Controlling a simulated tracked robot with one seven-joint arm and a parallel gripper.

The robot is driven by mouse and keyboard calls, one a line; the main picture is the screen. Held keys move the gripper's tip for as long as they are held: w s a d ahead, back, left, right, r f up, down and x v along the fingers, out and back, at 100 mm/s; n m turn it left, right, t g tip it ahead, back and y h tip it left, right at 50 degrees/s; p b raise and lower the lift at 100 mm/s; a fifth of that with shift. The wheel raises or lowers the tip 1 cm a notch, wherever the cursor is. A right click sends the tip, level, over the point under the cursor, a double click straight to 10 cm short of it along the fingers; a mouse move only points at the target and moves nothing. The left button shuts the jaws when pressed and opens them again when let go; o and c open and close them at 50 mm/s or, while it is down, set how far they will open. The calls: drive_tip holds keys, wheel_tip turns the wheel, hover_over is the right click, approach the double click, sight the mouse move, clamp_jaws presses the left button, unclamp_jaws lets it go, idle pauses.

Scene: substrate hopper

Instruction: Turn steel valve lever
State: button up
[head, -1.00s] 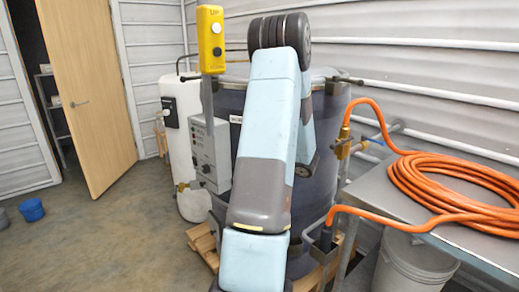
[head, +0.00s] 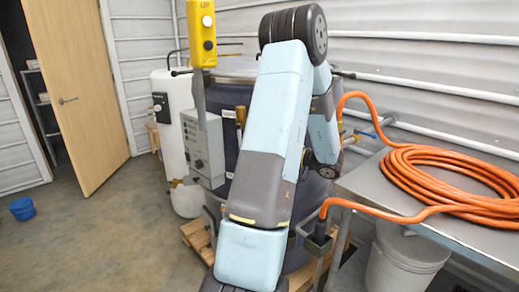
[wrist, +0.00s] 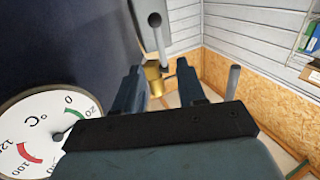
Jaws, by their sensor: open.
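In the wrist view, a grey steel lever (wrist: 161,42) with a dark round knob stands up, slightly tilted, beyond my fingers. A brass valve body (wrist: 153,77) shows at its lower end, between the fingers in the picture. My gripper (wrist: 158,66) is open, with one finger on each side of the brass part. I cannot tell how far the fingertips are from it, and no contact shows. In the head view my arm hides the gripper and this lever.
A dial thermometer (wrist: 38,135) sits close at left on the dark tank wall. A grey rod (wrist: 232,82) stands right of my fingers. In the head view, a control box (head: 204,150) stands left of my arm, and a steel table (head: 440,213) with an orange hose (head: 425,180) is at right.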

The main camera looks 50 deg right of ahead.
drive_tip(key=v, duration=0.3)
